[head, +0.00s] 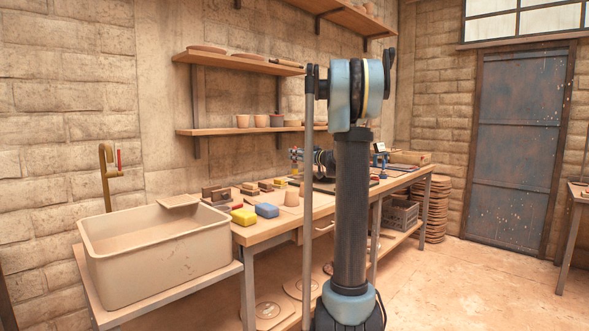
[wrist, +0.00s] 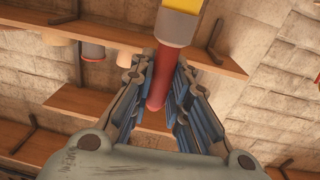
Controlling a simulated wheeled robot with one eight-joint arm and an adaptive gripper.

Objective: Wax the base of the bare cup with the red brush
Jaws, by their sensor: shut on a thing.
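My gripper (wrist: 158,95) is shut on the red handle of the brush (wrist: 166,68). The brush's yellow and pale end (wrist: 180,22) points away from the fingers, toward the top of the wrist view. In the head view my gripper (head: 296,155) is small and held above the workbench, partly beside my own column. A small clay-coloured cup (head: 291,198) stands on the bench near its front edge, below my gripper and apart from it. It seems to be upside down. Whether its base has wax cannot be told at this size.
A yellow sponge (head: 244,216) and a blue block (head: 267,210) lie on the bench (head: 262,233) left of the cup. A large basin (head: 160,250) stands further left. Several cups (head: 260,121) stand on the lower wall shelf (head: 232,131). My column hides part of the bench.

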